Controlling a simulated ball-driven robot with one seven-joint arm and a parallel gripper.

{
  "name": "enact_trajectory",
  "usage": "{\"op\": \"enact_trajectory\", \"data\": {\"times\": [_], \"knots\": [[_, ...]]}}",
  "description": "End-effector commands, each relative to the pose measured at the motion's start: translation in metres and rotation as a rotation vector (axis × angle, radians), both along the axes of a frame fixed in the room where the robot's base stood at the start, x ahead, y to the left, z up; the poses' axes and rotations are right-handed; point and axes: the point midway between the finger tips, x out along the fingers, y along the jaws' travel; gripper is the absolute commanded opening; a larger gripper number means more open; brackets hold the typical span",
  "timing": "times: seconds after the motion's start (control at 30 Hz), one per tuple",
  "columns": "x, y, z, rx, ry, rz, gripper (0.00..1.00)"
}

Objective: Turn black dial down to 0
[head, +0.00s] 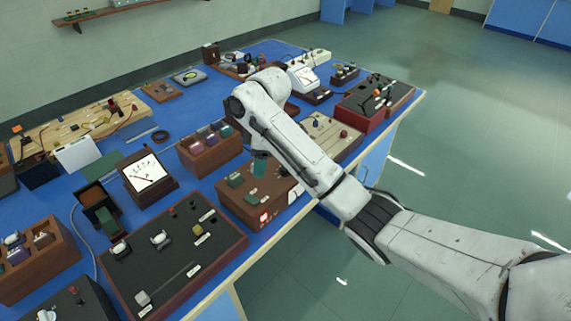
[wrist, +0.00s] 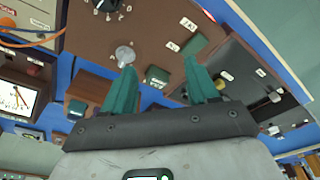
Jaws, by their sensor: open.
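A black dial (wrist: 104,4) with a pale scale around it sits at the top edge of the wrist view, partly cut off, on a brown panel (wrist: 150,28). My gripper (wrist: 160,66) has two green fingers, spread apart with nothing held between them. The dial lies beyond the fingertips, up and to the left, and is not touched. In the head view my gripper (head: 259,168) hangs over a brown box (head: 232,203) near the bench's front edge. My arm hides part of that box, and I cannot make out the dial or its reading there.
A clear round knob (wrist: 124,55) and a green block (wrist: 157,76) are close to the fingers. A red lit switch (head: 264,217) is on the box front. A dark panel with knobs (head: 172,262) stands left of it. Open floor (head: 480,130) lies right of the bench.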

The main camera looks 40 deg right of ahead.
Motion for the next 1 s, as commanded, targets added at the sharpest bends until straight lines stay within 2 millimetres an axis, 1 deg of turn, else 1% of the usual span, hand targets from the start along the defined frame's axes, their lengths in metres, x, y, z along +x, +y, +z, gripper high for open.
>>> {"op": "enact_trajectory", "data": {"times": [0.03, 0.1, 0.2, 0.3, 0.37, 0.47, 0.57, 0.63, 0.9, 1.0], "knots": [[0.001, -0.025, 0.011, -0.031, 0.026, 0.010, 0.59], [-0.001, -0.049, 0.021, -0.058, 0.060, 0.027, 0.59], [-0.004, -0.073, 0.031, -0.083, 0.095, 0.041, 0.59], [-0.007, -0.084, 0.034, -0.093, 0.115, 0.049, 0.59], [-0.008, -0.086, 0.032, -0.095, 0.120, 0.051, 0.59], [-0.008, -0.086, 0.022, -0.095, 0.121, 0.051, 0.59], [-0.007, -0.085, 0.005, -0.094, 0.120, 0.052, 0.59], [-0.008, -0.086, -0.002, -0.094, 0.123, 0.051, 0.59], [-0.009, -0.086, -0.049, -0.095, 0.121, 0.049, 0.59], [-0.008, -0.086, -0.060, -0.095, 0.120, 0.050, 0.59]]}}
